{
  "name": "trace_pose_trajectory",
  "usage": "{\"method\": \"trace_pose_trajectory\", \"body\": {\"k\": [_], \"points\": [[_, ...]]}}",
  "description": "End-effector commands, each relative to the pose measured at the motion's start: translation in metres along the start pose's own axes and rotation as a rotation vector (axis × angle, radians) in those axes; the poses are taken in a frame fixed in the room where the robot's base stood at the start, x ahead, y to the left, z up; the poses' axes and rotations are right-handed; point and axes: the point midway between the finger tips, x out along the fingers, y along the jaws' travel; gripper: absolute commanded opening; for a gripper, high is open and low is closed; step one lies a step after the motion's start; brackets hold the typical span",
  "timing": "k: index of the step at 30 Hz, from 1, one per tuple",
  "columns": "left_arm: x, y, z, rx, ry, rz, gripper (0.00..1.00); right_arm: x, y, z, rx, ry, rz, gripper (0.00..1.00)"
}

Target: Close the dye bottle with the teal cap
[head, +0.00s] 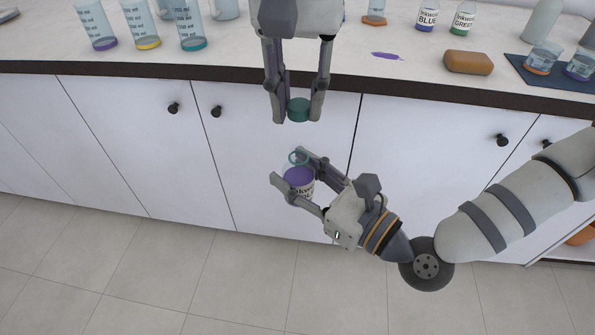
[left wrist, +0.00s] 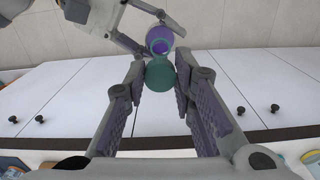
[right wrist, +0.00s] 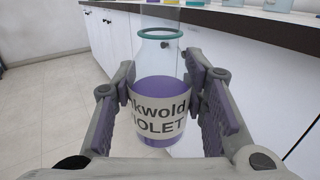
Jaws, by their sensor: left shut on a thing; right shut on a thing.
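The teal cap (head: 298,109) is between the fingertips of my left gripper (head: 297,112), which is shut on it. The cap also shows in the left wrist view (left wrist: 160,74). The dye bottle (head: 299,178) is clear, with violet dye and a label that partly reads "VIOLET". My right gripper (head: 296,176) is shut on the bottle's body. In the right wrist view the bottle (right wrist: 160,95) looks upright, with a teal ring around its open neck. The cap is above the bottle and apart from it. Both are in the air in front of the cabinets.
The floor is clear.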

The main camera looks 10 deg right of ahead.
Motion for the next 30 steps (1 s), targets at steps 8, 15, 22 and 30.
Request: {"method": "trace_pose_trajectory", "body": {"k": [8, 15, 22, 30], "points": [[0.006, -0.001, 0.000, -0.002, 0.000, 0.000, 0.15, 0.000, 0.000, 0.000, 0.000, -0.001, 0.000, 0.00], [0.030, -0.001, 0.000, -0.001, -0.002, 0.001, 0.15, 0.000, 0.000, 0.000, 0.000, -0.001, 0.000, 0.00], [0.041, -0.001, 0.000, -0.002, 0.001, 0.001, 0.15, 0.000, 0.000, 0.001, 0.000, -0.001, 0.000, 0.00], [0.040, -0.001, 0.000, -0.002, 0.003, -0.004, 0.15, 0.000, 0.000, 0.001, 0.000, -0.001, 0.000, 0.00]]}}
